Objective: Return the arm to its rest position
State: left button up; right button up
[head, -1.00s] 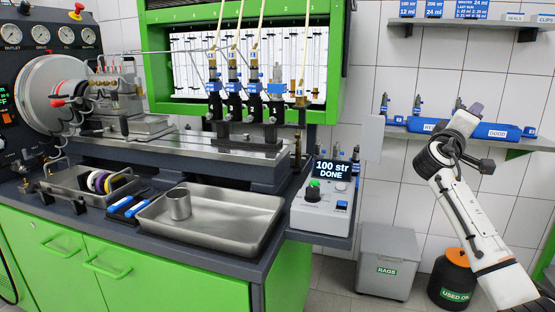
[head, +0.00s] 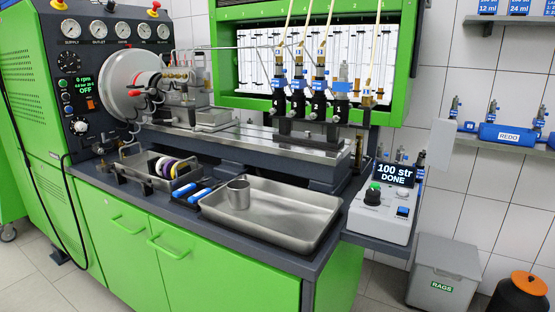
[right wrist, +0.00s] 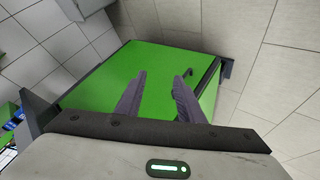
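My right gripper (right wrist: 161,75) shows in the right wrist view with its two dark fingers apart and nothing between them. Beyond the fingers is a green cabinet surface (right wrist: 110,75), and the fingers appear clear of it. My right arm does not show in the head view now. My left arm and gripper are in neither view.
The green testbench (head: 220,262) fills the head view's middle, bearing a steel tray (head: 295,228) with a metal cup (head: 238,194). A control box (head: 385,215) reads "100 str DONE". A rags bin (head: 443,275) and a black-and-orange container (head: 518,300) stand right.

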jog(key=s+a+f+m+g+y, duration=0.1)
jog(key=s+a+f+g+y, duration=0.15)
jog(key=s+a, duration=0.65)
jog(key=a+r+m+t, duration=0.1)
jog(key=a+m+t, duration=0.1)
jog(key=a+m, duration=0.45)
pick_arm(q)
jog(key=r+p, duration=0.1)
jog(key=p, duration=0.1)
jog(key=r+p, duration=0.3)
jog(key=p, duration=0.1)
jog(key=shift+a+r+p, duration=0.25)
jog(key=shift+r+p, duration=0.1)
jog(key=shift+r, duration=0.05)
pick_arm(e)
jog(key=shift+n+g+y, duration=0.25)
jog(key=shift+n, duration=0.5)
jog(key=r, duration=0.3)
jog(key=s+a+r, duration=0.1)
jog(key=shift+a+r, duration=0.1)
jog(key=shift+r, duration=0.25)
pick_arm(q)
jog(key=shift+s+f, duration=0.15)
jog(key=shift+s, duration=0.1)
